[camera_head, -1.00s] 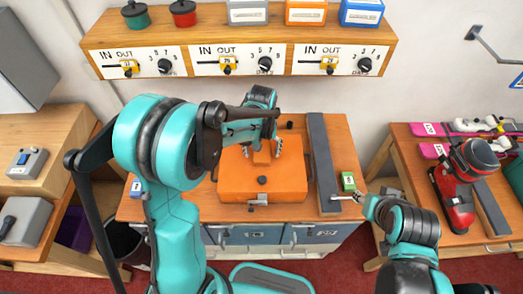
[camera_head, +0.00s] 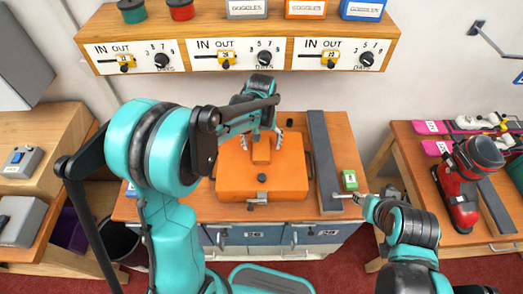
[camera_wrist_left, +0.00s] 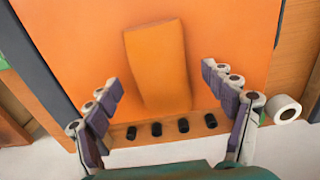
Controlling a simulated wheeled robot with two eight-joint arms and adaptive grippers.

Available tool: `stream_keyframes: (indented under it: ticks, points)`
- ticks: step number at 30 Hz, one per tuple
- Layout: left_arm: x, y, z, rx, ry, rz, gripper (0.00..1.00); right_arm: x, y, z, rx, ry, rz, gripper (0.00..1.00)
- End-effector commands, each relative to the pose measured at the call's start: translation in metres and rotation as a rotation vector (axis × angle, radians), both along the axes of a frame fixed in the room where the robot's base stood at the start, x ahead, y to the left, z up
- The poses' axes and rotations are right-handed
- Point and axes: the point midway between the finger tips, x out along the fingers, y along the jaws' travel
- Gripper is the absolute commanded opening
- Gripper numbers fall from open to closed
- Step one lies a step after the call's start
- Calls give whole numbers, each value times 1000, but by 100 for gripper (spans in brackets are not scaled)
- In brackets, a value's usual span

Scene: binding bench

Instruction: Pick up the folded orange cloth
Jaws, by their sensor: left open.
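The folded orange cloth (camera_head: 261,152) lies on the far part of a larger orange slab (camera_head: 262,188) on the middle bench. My left gripper (camera_head: 263,137) is open at the cloth's far end. In the left wrist view its fingers (camera_wrist_left: 158,78) are spread on either side of the cloth, with gaps between, and nothing is held. My right gripper (camera_head: 348,196) is at the bench's right side, by a dark bar; its jaw opening is too small to tell.
A dark long bar (camera_head: 324,160) lies right of the slab, with a green block (camera_head: 349,180) beside it. A shelf (camera_head: 237,30) with dials overhangs the back. A red machine (camera_head: 457,190) stands on the right table. Several small black pegs (camera_wrist_left: 157,129) line the bench's back edge.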

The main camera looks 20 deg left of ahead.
Motion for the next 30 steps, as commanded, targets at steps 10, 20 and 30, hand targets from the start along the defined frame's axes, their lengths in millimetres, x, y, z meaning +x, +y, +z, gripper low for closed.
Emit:
stream_keyframes:
  ticks: [10, 20, 30]
  points:
    - [0, 0, -6, 0, 0, 0, 62, 0, 0, -1, 0, 0, 0, 40]
    - [0, 0, -6, 0, 0, 0, 29, 0, 0, -1, 0, 0, 0, 40]
    - [0, 0, 12, 0, 0, 0, 29, 0, 0, 5, 0, 0, 0, 40]
